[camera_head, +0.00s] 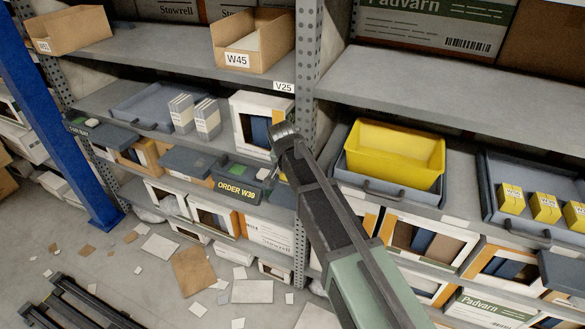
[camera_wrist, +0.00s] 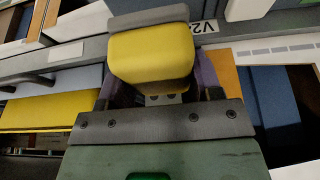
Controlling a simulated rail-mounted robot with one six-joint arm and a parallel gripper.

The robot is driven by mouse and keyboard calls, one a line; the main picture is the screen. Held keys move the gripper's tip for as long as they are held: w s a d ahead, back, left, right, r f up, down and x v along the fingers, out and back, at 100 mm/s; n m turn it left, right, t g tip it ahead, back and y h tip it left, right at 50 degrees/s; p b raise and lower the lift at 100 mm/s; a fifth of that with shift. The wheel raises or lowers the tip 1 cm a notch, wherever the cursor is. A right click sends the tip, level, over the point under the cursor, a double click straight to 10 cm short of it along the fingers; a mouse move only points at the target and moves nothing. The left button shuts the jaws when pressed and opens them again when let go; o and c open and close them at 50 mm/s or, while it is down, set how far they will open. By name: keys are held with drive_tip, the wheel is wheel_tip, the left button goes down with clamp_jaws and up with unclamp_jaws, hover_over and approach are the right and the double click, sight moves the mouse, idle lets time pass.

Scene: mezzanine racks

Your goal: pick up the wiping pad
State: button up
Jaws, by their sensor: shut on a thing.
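The wiping pad (camera_wrist: 152,58) is a yellow block with a dark grey layer on one face, seen close up in the wrist view. My gripper (camera_wrist: 155,88) is shut on it, with a finger at each side. In the head view my gripper (camera_head: 285,140) reaches up in front of the rack post, near the V25 label. The pad is hard to make out there, mostly hidden by my arm.
A yellow bin (camera_head: 395,155) sits in a grey tray right of the post. A white box (camera_head: 248,122) with blue contents stands just left of my gripper. A tray (camera_head: 500,222) with several yellow boxes is at right. Papers and cardboard (camera_head: 193,272) litter the floor.

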wheel_tip(320, 180, up, 13)
drive_tip(key=p, duration=1)
